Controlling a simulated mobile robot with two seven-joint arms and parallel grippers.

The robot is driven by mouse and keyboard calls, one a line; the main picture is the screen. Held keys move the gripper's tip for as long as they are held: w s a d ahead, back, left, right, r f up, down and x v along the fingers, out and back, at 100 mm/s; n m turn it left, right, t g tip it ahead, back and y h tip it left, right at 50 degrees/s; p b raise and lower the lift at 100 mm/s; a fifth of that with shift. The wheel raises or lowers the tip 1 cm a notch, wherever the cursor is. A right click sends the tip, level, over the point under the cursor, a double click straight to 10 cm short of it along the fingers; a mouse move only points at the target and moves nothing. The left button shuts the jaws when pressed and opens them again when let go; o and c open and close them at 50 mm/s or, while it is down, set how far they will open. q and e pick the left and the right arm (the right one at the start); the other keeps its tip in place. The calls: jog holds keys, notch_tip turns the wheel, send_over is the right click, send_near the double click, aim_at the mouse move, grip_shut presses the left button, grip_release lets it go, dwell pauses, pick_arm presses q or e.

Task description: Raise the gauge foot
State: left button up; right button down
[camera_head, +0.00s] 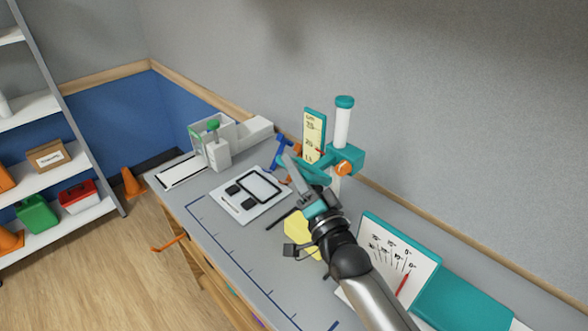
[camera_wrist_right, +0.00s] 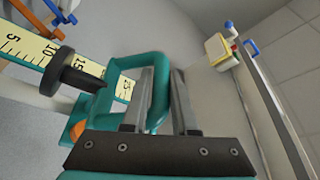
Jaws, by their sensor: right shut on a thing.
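The gauge stands near the wall, with a white post (camera_head: 342,128), a teal cap, a yellow scale strip (camera_head: 313,136) and a teal sliding block (camera_head: 345,160) with an orange knob. In the right wrist view, the scale (camera_wrist_right: 36,46) runs at upper left, with a black pointer-like part (camera_wrist_right: 80,73) across it. A teal loop handle (camera_wrist_right: 119,63) reaches between the fingers. My right gripper (camera_wrist_right: 163,75) is shut on one bar of this loop. In the head view my right gripper (camera_head: 302,180) partly hides the block and the foot's underside. My left gripper is out of view.
A white panel with dark frames (camera_head: 251,195) lies left of my arm. A yellow pad (camera_head: 302,238) lies under the arm. A marked board (camera_head: 388,262) and teal block (camera_head: 461,305) are at right. Grey boxes (camera_head: 217,150) stand at the far end. The front bench strip is clear.

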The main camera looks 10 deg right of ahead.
jog(key=shift+r, duration=0.2)
jog(key=c, duration=0.7)
grip_release()
jog(key=shift+c, duration=0.2)
jog(key=shift+s, duration=0.1)
jog(key=b+v, duration=0.2)
jog(key=v, duration=1.3)
jog(key=shift+d, duration=0.1)
